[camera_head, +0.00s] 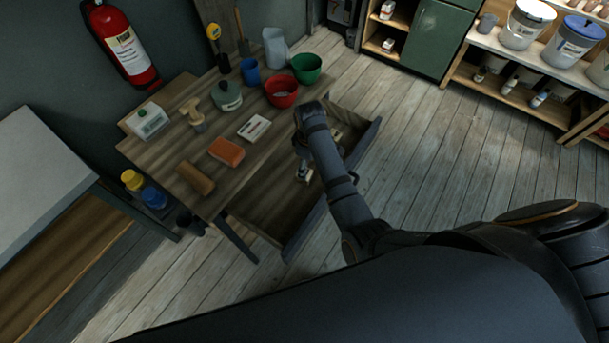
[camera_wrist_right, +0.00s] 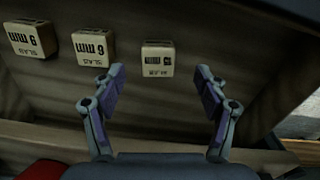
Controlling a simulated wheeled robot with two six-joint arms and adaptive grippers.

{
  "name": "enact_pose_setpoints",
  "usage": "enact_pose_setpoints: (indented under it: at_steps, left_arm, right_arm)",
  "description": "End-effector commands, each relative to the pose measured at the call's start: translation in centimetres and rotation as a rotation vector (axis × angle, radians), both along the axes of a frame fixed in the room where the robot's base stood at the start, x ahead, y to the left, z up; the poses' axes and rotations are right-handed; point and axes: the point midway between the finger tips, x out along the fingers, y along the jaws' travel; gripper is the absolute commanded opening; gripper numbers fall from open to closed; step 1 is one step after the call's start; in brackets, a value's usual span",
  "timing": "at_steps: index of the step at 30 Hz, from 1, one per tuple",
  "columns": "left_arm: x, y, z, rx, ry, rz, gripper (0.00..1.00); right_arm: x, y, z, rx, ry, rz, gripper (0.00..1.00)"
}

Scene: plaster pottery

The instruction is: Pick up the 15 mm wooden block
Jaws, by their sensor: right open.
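Three pale wooden blocks lie in a row inside the open drawer (camera_head: 262,212) in the right wrist view. They are a left block (camera_wrist_right: 31,38), a middle block (camera_wrist_right: 93,46) and a right block (camera_wrist_right: 158,58). Each has dark upside-down lettering ending in mm; the numbers are hard to read, so I cannot be sure which is the 15 mm one. My right gripper (camera_wrist_right: 160,84) is open and empty, pointing into the drawer. The right block lies between the lines of its fingers, just beyond the tips. In the head view my right arm hides much of the drawer. My left gripper is not in view.
The wooden table (camera_head: 165,150) above the drawer holds an orange sponge (camera_head: 227,151), a red bowl (camera_head: 281,92), a green bowl (camera_head: 306,68) and several tools. The drawer's front wall (camera_head: 312,226) stands up near my arm. Plank floor to the right is clear.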

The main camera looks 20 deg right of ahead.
Motion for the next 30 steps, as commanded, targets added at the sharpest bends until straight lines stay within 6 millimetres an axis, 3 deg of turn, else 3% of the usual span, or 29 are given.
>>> enact_pose_setpoints:
  at_steps: [3, 11, 18, 26, 30]
  left_arm:
    - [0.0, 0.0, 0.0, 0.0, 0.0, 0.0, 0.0]
    - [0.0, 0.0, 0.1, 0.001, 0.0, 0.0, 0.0]
    - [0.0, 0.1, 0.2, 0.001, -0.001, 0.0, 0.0]
    - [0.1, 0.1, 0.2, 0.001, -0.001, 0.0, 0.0]
    - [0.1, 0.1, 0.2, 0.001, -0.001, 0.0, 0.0]
  right_arm:
    - [0.0, 0.0, -1.7, 0.0, 0.001, -0.001, 0.74]
    - [0.1, 0.0, -3.1, 0.001, -0.001, -0.001, 0.74]
    - [0.3, 0.1, -7.0, 0.001, -0.001, -0.002, 0.74]
    - [0.3, 0.1, -7.5, 0.001, -0.003, -0.002, 0.74]
    - [0.3, 0.1, -7.5, 0.001, -0.002, -0.002, 0.57]
